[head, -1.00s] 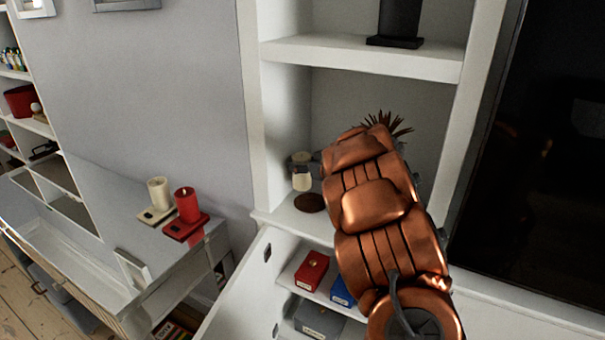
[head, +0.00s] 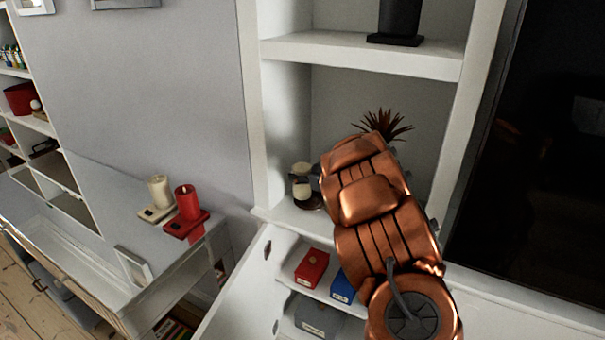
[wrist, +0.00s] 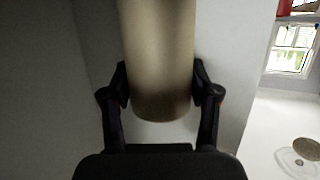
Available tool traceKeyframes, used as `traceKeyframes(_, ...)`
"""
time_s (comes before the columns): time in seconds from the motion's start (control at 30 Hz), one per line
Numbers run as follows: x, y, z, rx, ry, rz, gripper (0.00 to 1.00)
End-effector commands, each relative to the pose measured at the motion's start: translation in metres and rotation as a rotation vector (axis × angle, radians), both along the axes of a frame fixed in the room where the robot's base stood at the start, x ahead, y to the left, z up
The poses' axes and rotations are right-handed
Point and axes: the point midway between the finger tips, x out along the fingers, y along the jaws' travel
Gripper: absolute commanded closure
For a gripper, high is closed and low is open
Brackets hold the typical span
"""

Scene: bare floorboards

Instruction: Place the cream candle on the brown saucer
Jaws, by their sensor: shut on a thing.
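The cream candle (head: 302,188) shows in the head view in the white wall niche, left of my copper arm, with a dark band across it. The brown saucer (head: 315,204) lies on the niche's lower shelf. The candle's lower end overlaps the saucer in the picture; I cannot tell whether they touch. In the wrist view my gripper (wrist: 160,92) is shut on the candle (wrist: 158,55), one black finger on each side. The candle's rounded end shows between the fingers, and its other end runs out of frame. My arm hides most of the gripper in the head view.
A spiky plant (head: 384,124) stands behind my arm in the niche. The upper shelf (head: 330,50) is above. Red (head: 312,267) and blue (head: 343,287) boxes sit below. Another cream candle (head: 158,190) and a red candle (head: 187,203) stand on the left desk.

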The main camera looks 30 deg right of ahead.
Motion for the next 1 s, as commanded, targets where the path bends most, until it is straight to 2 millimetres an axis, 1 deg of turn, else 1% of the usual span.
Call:
traceKeyframes(0.17,0.0,0.0,-0.002,-0.001,-0.001,0.0,0.87)
traceKeyframes(0.2,0.0,0.0,-0.002,-0.001,-0.001,0.0,0.39)
traceKeyframes(0.43,0.0,0.0,-0.003,-0.001,0.0,0.0,0.15)
traceKeyframes(0.77,0.0,0.0,-0.002,-0.001,0.0,0.0,0.15)
traceKeyframes(0.87,0.0,0.0,0.004,-0.002,0.0,0.001,0.15)
traceKeyframes(0.93,0.0,0.0,0.011,-0.004,-0.001,0.001,0.15)
traceKeyframes(1.0,-0.009,-0.002,0.012,-0.002,0.001,0.0,0.15)
